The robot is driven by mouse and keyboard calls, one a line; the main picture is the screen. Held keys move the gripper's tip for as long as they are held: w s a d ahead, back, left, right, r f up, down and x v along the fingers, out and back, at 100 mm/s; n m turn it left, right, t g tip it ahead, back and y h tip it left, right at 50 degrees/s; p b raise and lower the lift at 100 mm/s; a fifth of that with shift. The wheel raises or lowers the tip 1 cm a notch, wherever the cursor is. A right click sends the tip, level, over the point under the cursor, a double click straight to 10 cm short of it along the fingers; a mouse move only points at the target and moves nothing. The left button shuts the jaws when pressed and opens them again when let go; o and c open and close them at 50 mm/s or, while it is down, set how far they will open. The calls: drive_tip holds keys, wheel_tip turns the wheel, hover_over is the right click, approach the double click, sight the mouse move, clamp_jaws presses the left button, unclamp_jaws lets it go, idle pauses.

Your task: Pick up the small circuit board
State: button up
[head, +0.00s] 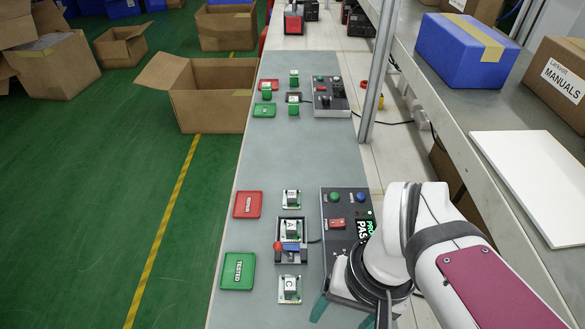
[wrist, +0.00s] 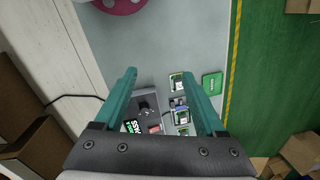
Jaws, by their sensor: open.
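Several small green circuit boards with white blocks lie on the grey bench left of my gripper in the head view. One board (head: 291,199) lies at the back, one board (head: 291,230) sits in a dark test fixture (head: 278,254) with a red knob and a blue part, and one board (head: 289,290) lies nearest the front. In the wrist view, one board (wrist: 177,82) and the fixture's board (wrist: 181,117) show near the right finger. My gripper (head: 344,314) has teal fingers, open and empty, above the bench and right of the boards; its fingertips (wrist: 158,74) are apart.
A red tray (head: 247,204) and a green tray (head: 238,270) marked TESTED lie left of the boards. A black control box (head: 335,208) with a PASS display stands right, partly behind my arm. A metal post (head: 378,80) and shelf (head: 450,125) stand on the right.

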drive_tip(key=w+a+r+n, duration=0.2)
drive_tip(key=w+n, duration=0.7)
drive_tip(key=w, duration=0.6)
drive_tip(key=n+h, duration=0.2)
drive_tip(key=n, duration=1)
hover_over(289, 225)
wheel_tip(289, 225, down, 9)
wheel_tip(289, 225, down, 15)
drive_tip(key=shift+r, duration=0.15)
clamp_jaws()
